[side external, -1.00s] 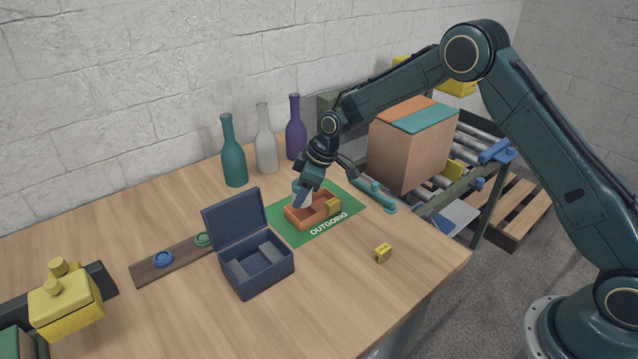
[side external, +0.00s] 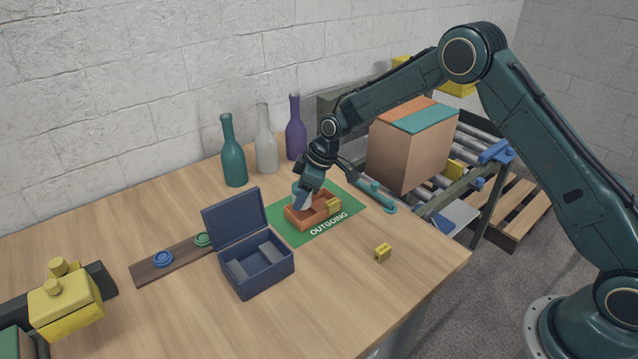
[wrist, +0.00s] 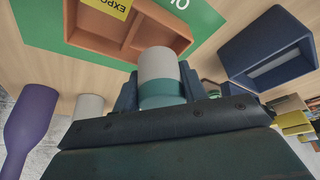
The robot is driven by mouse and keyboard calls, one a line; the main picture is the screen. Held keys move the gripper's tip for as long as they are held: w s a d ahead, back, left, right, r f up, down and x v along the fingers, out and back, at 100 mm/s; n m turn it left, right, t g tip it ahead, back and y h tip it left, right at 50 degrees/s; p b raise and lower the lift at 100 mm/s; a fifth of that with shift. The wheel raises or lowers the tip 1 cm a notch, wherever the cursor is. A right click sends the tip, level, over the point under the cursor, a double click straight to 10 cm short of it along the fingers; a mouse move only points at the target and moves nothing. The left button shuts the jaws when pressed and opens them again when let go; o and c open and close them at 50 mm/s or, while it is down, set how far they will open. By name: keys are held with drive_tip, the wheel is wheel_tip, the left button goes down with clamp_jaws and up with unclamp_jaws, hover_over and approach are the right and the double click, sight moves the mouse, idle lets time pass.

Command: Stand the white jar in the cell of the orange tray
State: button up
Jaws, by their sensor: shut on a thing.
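The orange tray (side external: 298,222) lies on a green mat marked OUTGOING. It has divided cells, also seen in the wrist view (wrist: 172,38). My gripper (wrist: 158,92) is shut on the white jar (wrist: 155,64), which has a teal band at the end nearer my gripper. In the side view the jar (side external: 296,201) is at the tray's left, rear part, mostly behind my gripper. I cannot tell whether its base touches the cell floor.
An open navy box (side external: 253,275) stands left of the mat. Teal, pale and purple bottles (side external: 234,155) stand behind. A small yellow block (side external: 383,252) lies in front on the right. A teal tool (side external: 375,194) lies right of the mat.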

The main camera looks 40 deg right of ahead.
drive_tip(key=shift+f, duration=0.25)
drive_tip(key=shift+f, duration=0.5)
drive_tip(key=shift+f, duration=0.15)
idle(0.8)
drive_tip(key=o, duration=1.1)
drive_tip(key=shift+r, duration=4.4)
